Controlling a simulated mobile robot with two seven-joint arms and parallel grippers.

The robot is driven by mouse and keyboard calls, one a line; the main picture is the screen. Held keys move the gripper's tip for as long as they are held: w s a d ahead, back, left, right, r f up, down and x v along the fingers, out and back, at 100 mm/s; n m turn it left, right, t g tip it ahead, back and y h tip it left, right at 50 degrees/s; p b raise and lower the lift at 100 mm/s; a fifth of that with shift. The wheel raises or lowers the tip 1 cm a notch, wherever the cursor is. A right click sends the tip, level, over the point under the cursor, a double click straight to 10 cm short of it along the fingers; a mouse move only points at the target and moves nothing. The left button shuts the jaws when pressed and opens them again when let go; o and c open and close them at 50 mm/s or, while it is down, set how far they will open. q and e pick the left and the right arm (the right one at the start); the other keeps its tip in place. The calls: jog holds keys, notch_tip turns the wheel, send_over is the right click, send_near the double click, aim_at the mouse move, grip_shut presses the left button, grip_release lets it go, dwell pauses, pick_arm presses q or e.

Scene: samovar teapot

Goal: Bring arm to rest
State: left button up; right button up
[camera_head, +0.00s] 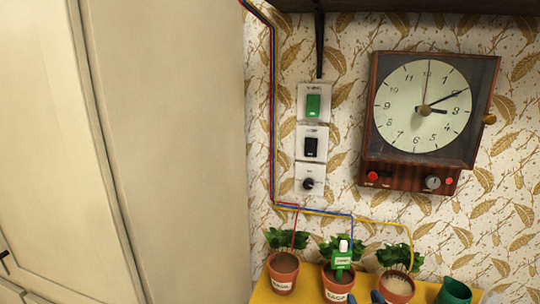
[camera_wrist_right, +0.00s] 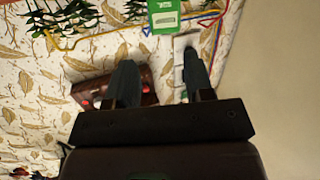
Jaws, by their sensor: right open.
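My right gripper (camera_head: 364,298) shows only as two dark fingertips at the bottom edge of the head view, in front of the potted plants. In the right wrist view the same gripper (camera_wrist_right: 158,57) has its two dark fingers spread apart with nothing between them. A green labelled sensor (camera_head: 342,260) with a white top stands in the middle pot (camera_head: 338,282); a green tag also shows beyond the fingers in the right wrist view (camera_wrist_right: 164,16). My left gripper is not in view.
A wooden wall clock (camera_head: 424,112) hangs at the right. Wall switches (camera_head: 312,104) and thin coloured wires (camera_head: 274,150) are left of it. A left pot (camera_head: 282,272), a right pot (camera_head: 396,287) and a green cup (camera_head: 454,292) stand on a yellow surface. A pale cabinet (camera_head: 170,150) fills the left.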

jog(key=s+d+f+g, duration=0.2)
jog(key=s+d+f, duration=0.1)
jog(key=s+f, duration=0.6)
jog(key=s+d+f+g+h, duration=0.1)
jog(key=s+d+f+g, duration=0.2)
jog(key=s+f, duration=0.5)
jog(key=s, duration=0.4)
jog(key=shift+s+d+f+m, duration=0.2)
jog(key=shift+s+f+m, duration=0.2)
